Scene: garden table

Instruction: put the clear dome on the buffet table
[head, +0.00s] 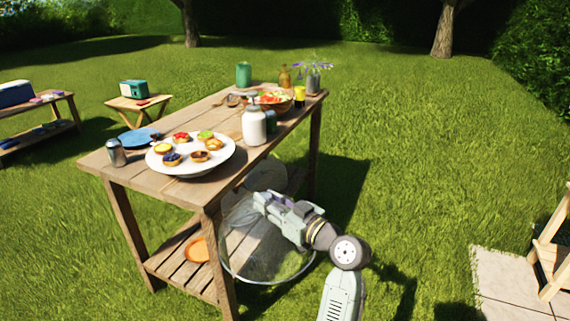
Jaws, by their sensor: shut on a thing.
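The clear dome (240,255) is a large see-through cover with a thin rim, in the head view at the front right of the wooden buffet table (190,114). My gripper (263,203) is shut on the dome at its upper part. The dome hangs below the tabletop level, beside the table's near right leg, with its wide rim downward. The lower shelf and grass show through it. The exact grip contact is hard to see. On the tabletop, a white platter (168,172) holds several small tarts.
A white pump bottle (254,126), a metal can (117,153), a blue plate (139,138), a salad bowl (270,98) and a green tumbler (243,74) stand on the table. An orange plate (197,249) lies on the lower shelf.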

